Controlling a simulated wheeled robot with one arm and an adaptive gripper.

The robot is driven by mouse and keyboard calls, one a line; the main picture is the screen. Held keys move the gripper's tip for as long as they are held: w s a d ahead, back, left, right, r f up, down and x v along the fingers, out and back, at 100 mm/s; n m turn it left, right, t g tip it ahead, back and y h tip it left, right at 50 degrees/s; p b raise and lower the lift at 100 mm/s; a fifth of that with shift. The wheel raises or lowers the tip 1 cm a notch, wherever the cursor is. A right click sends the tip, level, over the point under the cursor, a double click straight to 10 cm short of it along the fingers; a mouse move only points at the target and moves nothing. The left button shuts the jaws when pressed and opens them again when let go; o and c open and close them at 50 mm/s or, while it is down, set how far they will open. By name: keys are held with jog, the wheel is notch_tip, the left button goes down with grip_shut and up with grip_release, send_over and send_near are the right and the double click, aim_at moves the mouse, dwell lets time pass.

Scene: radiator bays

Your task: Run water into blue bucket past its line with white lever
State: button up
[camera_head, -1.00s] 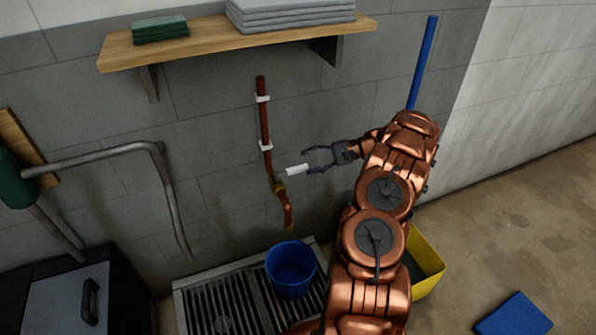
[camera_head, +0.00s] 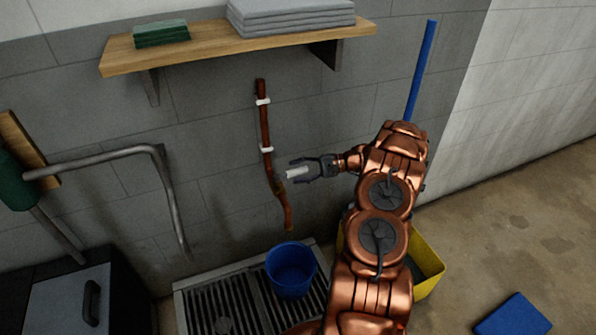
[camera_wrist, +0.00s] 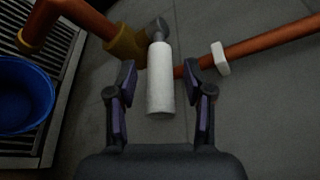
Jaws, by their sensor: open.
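The white lever (camera_head: 297,174) sticks out from the brass valve (camera_head: 280,187) on the copper pipe (camera_head: 265,128). My gripper (camera_head: 300,170) is at the lever with its fingers open. In the wrist view the white lever (camera_wrist: 160,80) lies between the two open fingers (camera_wrist: 164,82), with a gap on each side. The blue bucket (camera_head: 291,272) stands upright on the floor grate, below the pipe's spout (camera_head: 287,219). It also shows at the left of the wrist view (camera_wrist: 24,95). I see no water stream, and its line cannot be made out.
The metal grate (camera_head: 222,306) lies under the bucket. A yellow bin (camera_head: 428,262) stands behind my arm, and a blue cloth (camera_head: 514,315) lies on the floor at right. A wooden shelf (camera_head: 190,55) hangs above. A bent grey pipe (camera_head: 170,195) is at left.

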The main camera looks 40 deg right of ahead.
jog(key=shift+a, duration=0.15)
jog(key=shift+c, duration=0.4)
grip_shut()
